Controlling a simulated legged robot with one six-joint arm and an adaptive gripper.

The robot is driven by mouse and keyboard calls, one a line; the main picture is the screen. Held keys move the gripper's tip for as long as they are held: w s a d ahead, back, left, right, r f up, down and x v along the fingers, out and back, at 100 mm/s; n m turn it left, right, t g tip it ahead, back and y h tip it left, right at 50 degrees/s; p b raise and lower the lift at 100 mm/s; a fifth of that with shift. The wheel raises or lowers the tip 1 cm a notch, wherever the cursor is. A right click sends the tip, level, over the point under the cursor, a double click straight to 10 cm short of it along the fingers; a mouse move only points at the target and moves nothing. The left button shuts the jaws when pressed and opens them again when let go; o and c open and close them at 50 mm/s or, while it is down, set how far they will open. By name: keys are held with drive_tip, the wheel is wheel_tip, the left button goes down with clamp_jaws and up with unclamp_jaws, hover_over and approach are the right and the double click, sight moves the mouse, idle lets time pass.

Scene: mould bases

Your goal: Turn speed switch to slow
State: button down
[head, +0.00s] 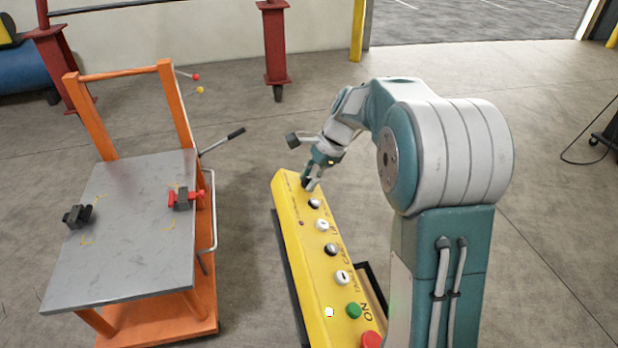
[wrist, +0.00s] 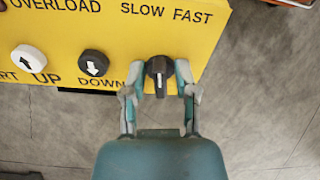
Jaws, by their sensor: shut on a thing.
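The speed switch (wrist: 159,69) is a black rotary knob with a white line, on the yellow control panel below the printed words SLOW and FAST in the wrist view. Its white line runs almost straight up and down in that picture, on the side nearer my gripper. My gripper (wrist: 160,80) is shut on the switch, with one finger on each side of it. In the head view my gripper (head: 310,182) is at the far end of the yellow panel (head: 308,268), and its fingers hide the switch there.
Next to the switch are a black down button (wrist: 93,63) and a white up button (wrist: 28,58). Green (head: 354,310) and red (head: 371,340) buttons are at the panel's near end. An orange cart (head: 160,318) with a grey top stands to the left, with floor between.

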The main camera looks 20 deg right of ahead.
drive_tip(key=n, duration=0.4)
drive_tip(key=shift+f+n, duration=0.1)
drive_tip(key=shift+n, duration=0.3)
idle(0.4)
drive_tip(key=c, duration=0.7)
unclamp_jaws()
drive_tip(key=v, duration=1.2)
drive_tip(key=shift+s, duration=0.2)
